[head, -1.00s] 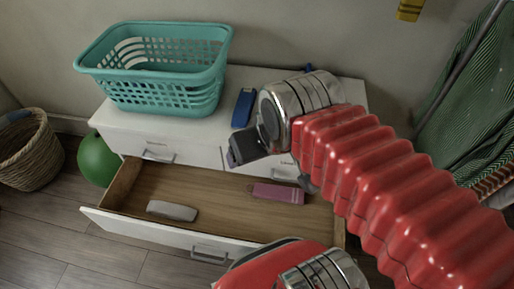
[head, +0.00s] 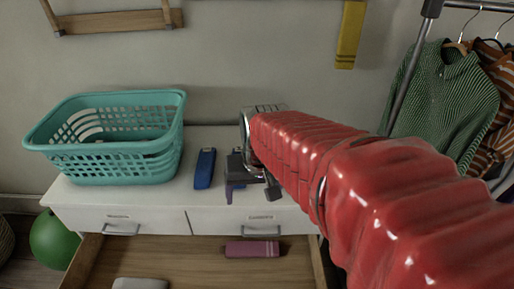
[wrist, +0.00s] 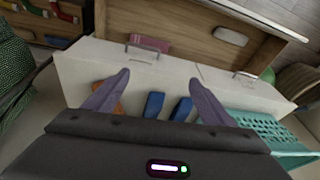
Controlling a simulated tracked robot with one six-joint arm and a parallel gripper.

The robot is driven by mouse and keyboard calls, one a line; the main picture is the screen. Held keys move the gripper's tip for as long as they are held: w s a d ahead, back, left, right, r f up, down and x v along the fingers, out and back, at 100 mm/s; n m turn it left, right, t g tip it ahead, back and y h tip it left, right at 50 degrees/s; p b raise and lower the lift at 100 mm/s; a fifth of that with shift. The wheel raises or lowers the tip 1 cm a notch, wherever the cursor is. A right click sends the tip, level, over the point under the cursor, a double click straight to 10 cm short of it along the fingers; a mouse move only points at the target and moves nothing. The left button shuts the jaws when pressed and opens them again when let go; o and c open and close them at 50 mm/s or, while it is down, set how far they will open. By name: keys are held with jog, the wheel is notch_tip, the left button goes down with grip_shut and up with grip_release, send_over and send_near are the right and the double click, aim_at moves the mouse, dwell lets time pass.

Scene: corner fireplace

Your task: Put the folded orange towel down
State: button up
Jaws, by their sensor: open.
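A small patch of orange, likely the folded orange towel (wrist: 119,111), shows on the white dresser top in the wrist view, mostly hidden behind my left-hand finger. I cannot make out the towel in the head view, where my arm covers that part of the top. In the head view my gripper (head: 252,188) is over the front part of the white dresser (head: 150,208), right of a blue folded item (head: 204,168).
A teal basket (head: 165,160) stands on the dresser's left. The wrist view shows two blue items (wrist: 153,105) side by side. A drawer (head: 180,250) is open below, holding a pink item (head: 252,248) and a pale grey one (head: 140,284). A clothes rack (head: 408,65) stands at right.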

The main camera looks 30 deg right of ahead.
jog(key=w+d+f+m, duration=0.3)
jog(key=w+d+m, duration=0.1)
jog(key=d+m, duration=0.4)
jog(key=w+d+f+m, duration=0.3)
jog(key=d+m, duration=0.4)
jog(key=m, duration=0.1)
jog(key=w+d+f+m, duration=0.2)
jog(key=w+d+m, duration=0.2)
jog(key=d+m, duration=0.4)
jog(key=shift+w+d+f, duration=0.3)
jog(key=shift+w+f, duration=0.05)
jog(key=shift+f, duration=0.05)
jog(key=w+m, duration=0.1)
jog(key=m, duration=0.2)
jog(key=w+d+r+m+t, duration=0.1)
jog(key=m, duration=0.2)
jog(key=w+d+r+m, duration=0.1)
jog(key=m, duration=0.1)
jog(key=shift+r+m+t, duration=0.15)
jog(key=shift+m+t, duration=0.15)
jog(key=shift+m, duration=0.1)
jog(key=x, duration=0.7)
jog(key=shift+d+f, duration=0.1)
jog(key=shift+f, duration=0.15)
jog(key=shift+w+f, duration=0.35)
jog(key=shift+f, duration=0.2)
